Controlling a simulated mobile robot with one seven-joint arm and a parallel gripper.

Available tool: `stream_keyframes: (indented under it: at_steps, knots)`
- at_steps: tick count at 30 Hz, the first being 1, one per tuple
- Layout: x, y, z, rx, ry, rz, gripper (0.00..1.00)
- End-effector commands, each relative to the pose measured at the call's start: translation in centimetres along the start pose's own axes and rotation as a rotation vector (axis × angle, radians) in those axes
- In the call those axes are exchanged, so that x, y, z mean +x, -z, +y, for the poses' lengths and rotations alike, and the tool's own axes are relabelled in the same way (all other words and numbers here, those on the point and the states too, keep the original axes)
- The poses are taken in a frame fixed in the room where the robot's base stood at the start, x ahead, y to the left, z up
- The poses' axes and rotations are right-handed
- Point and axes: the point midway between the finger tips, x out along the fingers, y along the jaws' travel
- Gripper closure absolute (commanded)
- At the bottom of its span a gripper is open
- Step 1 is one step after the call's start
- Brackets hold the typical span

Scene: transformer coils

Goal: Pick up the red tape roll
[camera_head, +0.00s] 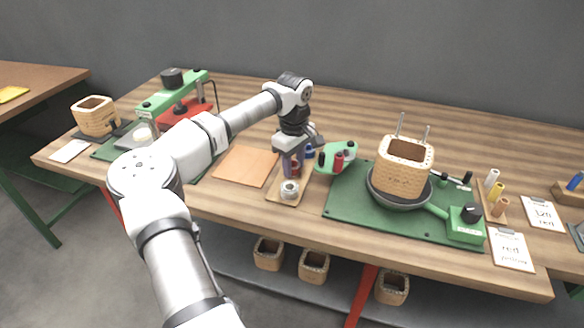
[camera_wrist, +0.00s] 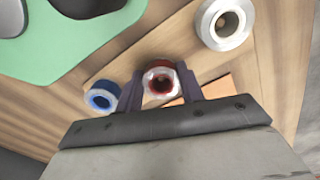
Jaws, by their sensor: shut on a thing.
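In the head view my gripper (camera_head: 294,168) points down over a small wooden board (camera_head: 276,196), and the red roll (camera_head: 295,172) is mostly hidden between the fingers. I cannot tell whether the roll is clear of the board.
A blue tape roll (camera_wrist: 102,97) lies close beside one finger, and a white roll (camera_wrist: 224,23) stands apart on the other side. A green plate (camera_head: 336,158) is just right of the gripper. A coil former (camera_head: 404,168) stands further right; a tan sheet (camera_head: 246,166) lies left.

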Motion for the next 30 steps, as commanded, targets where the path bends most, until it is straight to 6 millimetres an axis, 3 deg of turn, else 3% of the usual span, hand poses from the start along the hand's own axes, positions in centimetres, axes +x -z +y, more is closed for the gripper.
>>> stream_keyframes:
  at_steps: [8, 14, 20, 30]
  knots:
    - [-0.2, 0.0, 0.0, 0.0, 0.0, 0.001, 0.84]
    - [-1.8, 0.1, 0.1, -0.001, -0.002, 0.002, 0.84]
    - [-6.0, 0.0, 0.1, -0.001, -0.003, 0.004, 0.84]
    - [-15.7, 0.0, 0.1, -0.002, -0.002, 0.002, 0.84]
